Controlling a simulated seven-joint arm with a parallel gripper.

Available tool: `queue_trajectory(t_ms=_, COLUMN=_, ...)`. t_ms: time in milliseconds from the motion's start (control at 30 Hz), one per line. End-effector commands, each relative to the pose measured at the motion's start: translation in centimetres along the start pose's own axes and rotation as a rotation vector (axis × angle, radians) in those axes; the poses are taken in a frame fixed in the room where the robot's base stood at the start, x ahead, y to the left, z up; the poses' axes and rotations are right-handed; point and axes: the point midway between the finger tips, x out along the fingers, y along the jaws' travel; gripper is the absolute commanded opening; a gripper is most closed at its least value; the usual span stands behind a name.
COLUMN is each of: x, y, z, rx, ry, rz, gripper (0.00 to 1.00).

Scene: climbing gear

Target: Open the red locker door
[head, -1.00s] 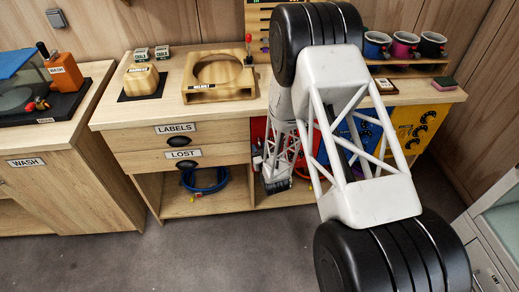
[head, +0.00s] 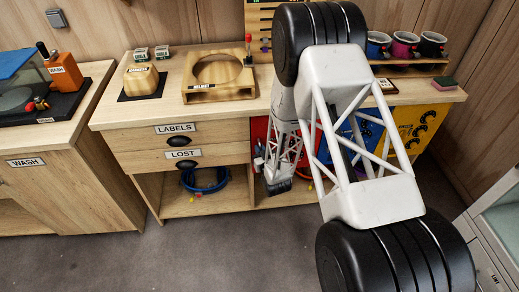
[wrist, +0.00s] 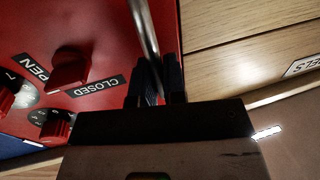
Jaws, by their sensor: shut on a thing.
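The red locker door (wrist: 100,25) fills the left of the wrist view, with a red knob (wrist: 70,68) between OPEN and CLOSED labels and dials below it. A shiny metal bar handle (wrist: 145,28) runs along its right side. My gripper (wrist: 159,80) is shut on this handle, one dark finger on each side. In the head view my gripper (head: 278,187) is low in front of the cabinet, and my arm hides most of the red door (head: 258,130). I cannot tell whether the door stands ajar.
Blue (head: 368,132) and yellow (head: 411,126) locker doors are to the right. Wooden drawers (head: 180,143) are left of the red door, above a shelf with a coiled blue rope (head: 204,180). The grey floor (head: 215,245) in front is clear.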

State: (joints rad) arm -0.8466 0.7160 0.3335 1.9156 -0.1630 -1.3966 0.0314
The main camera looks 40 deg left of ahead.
Motion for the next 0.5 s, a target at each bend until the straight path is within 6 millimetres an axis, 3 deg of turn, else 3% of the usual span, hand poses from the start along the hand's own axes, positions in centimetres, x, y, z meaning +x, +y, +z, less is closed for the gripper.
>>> queue_trajectory(t_ms=267, x=-2.7, y=0.1, z=-0.1, rx=0.000, ry=0.000, rz=-0.089, gripper=0.00)
queue_trajectory(t_ms=500, x=-6.4, y=0.5, z=-0.1, rx=0.000, ry=-0.001, rz=-0.218, gripper=0.00)
